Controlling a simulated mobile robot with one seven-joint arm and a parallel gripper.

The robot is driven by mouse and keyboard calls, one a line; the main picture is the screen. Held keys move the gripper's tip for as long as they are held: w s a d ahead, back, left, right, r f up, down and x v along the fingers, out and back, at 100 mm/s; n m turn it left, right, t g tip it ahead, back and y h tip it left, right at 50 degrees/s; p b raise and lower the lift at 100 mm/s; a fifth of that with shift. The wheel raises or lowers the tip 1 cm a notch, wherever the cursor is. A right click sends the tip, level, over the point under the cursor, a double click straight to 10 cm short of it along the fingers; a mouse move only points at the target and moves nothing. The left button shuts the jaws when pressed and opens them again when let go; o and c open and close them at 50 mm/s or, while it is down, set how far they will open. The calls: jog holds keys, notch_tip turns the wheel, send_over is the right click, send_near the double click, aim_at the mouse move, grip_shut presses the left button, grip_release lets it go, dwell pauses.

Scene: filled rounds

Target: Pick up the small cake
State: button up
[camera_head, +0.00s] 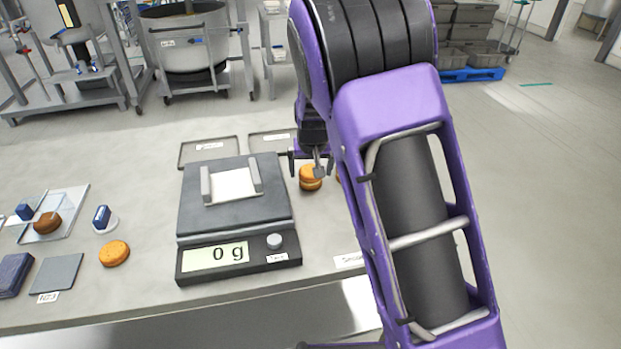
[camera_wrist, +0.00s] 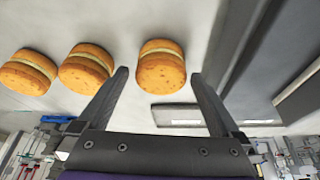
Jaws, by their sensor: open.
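Three filled round cakes show in the wrist view, orange-brown with a pale filling: one (camera_wrist: 161,68) ahead of and between my fingertips, a second (camera_wrist: 86,68) and a third (camera_wrist: 27,72) to the left. They look alike in size; I cannot tell which is called small. In the head view one filled cake (camera_head: 311,177) stands right of the scale, below my gripper (camera_head: 311,166); another is mostly hidden behind my arm. My gripper (camera_wrist: 160,73) is open and empty, and I see no contact with the cake.
A scale (camera_head: 235,215) reading 0 g stands left of the cake, with two shallow trays (camera_head: 209,150) behind it. A single orange round (camera_head: 114,253), a brown round (camera_head: 47,223) on a clear tray and dark blocks (camera_head: 14,273) lie further left. The table's front edge is near.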

jog(key=shift+x, duration=0.95)
jog(key=shift+a, duration=0.1)
jog(key=shift+c, duration=0.2)
jog(key=c, duration=0.7)
jog(key=shift+r, duration=0.1)
